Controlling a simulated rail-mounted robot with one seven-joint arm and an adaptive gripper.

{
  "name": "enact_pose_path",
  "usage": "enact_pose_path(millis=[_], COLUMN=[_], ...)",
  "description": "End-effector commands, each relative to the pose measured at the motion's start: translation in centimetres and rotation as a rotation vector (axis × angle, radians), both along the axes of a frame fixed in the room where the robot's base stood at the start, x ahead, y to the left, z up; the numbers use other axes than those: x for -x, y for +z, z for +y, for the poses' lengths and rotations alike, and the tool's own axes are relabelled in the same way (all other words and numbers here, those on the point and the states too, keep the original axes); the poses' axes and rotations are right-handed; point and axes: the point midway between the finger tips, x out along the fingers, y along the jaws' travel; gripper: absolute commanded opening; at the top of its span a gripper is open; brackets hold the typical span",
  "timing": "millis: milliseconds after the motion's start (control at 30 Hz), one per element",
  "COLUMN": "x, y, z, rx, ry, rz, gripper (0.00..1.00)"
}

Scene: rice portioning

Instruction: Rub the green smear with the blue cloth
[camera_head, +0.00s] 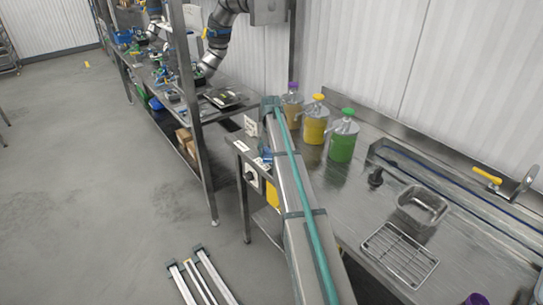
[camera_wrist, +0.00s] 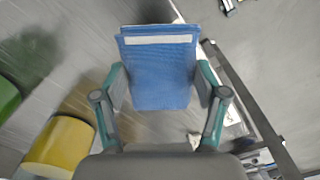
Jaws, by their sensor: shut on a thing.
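The blue cloth (camera_wrist: 158,75) hangs between the fingers of my gripper (camera_wrist: 160,100) in the wrist view, with a pale band across its far end. The gripper is shut on it, one teal-and-grey finger on each side. In the head view my arm hides most of the gripper, and a small blue patch beside the arm, near the counter's left end, may be the cloth. I cannot make out the green smear for certain in either view. A blurred dark greenish patch lies at the upper left of the wrist view, but I cannot tell what it is.
Purple-capped (camera_head: 292,104), yellow (camera_head: 315,124) and green (camera_head: 343,140) jugs stand along the counter's back. The counter's edge (camera_wrist: 245,105) runs right of the cloth.

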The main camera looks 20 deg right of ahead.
Motion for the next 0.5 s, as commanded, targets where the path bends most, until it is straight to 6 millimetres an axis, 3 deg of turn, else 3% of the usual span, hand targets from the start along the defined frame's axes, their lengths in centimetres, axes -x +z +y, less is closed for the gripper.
enact_pose_path(millis=[300,500], x=[-0.1,-0.1], y=[3.1,4.0], z=[0.2,0.3], rx=[0.000,0.000], ry=[0.003,0.003], rz=[-0.001,-0.001], gripper=[0.34,0.34])
